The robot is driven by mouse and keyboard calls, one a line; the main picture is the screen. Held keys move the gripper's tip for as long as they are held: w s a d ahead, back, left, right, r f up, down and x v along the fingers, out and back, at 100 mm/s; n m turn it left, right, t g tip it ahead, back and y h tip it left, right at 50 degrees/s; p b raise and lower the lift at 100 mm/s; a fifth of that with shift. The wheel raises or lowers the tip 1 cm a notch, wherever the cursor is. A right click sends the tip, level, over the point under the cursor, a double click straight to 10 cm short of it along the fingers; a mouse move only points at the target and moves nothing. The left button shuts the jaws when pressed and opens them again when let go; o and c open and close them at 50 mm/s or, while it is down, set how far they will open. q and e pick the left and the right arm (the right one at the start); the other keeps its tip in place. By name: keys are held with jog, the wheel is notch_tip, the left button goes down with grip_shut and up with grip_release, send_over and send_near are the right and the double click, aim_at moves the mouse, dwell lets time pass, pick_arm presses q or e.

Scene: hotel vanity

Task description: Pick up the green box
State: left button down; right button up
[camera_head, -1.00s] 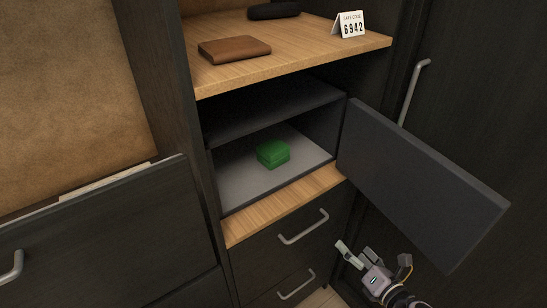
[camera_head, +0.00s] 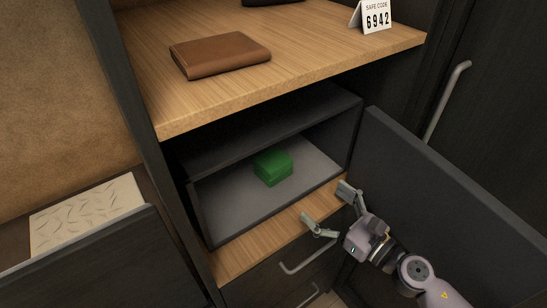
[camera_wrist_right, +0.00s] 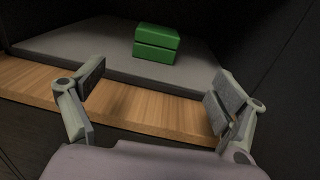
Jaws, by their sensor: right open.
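The green box (camera_head: 272,167) sits on the grey floor of the open safe (camera_head: 225,200), below the wooden shelf. In the right wrist view the green box (camera_wrist_right: 156,43) is ahead of the fingers, between them in the picture, with a dark line around its side. My right gripper (camera_head: 327,207) is open and empty in front of the safe, near the wooden ledge (camera_head: 262,237). In the right wrist view the spread fingers of the right gripper (camera_wrist_right: 155,95) show over the ledge, apart from the box. My left gripper is not in view.
The open safe door (camera_head: 440,185) stands to the right, close to my right arm. Drawers with a handle (camera_head: 312,256) are below. An open drawer (camera_head: 95,262) is at left.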

aim_at(282, 169)
jog(key=x, duration=0.2)
jog(key=p+x, duration=0.1)
jog(key=r+p+x, duration=0.1)
jog(key=x, duration=0.1)
jog(key=shift+w+a, duration=0.1)
jog(key=shift+a, duration=0.25)
jog(key=x, duration=0.3)
jog(key=shift+w+f+p, duration=0.1)
jog(key=shift+f+p, duration=0.2)
jog(key=shift+w+a+f, duration=0.1)
jog(key=shift+w+a, duration=0.3)
jog(key=shift+w, duration=0.1)
jog(key=shift+w+a, duration=0.15)
jog(key=p+x, duration=0.1)
jog(key=x, duration=0.3)
jog(key=shift+w+a, duration=0.1)
jog(key=shift+a, duration=0.05)
jog(key=shift+w+a+f, duration=0.1)
jog(key=shift+a, duration=0.05)
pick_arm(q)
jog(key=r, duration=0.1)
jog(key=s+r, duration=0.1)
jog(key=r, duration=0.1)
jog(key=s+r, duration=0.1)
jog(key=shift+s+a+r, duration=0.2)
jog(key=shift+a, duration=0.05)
pick_arm(e)
jog(key=shift+c, duration=0.4)
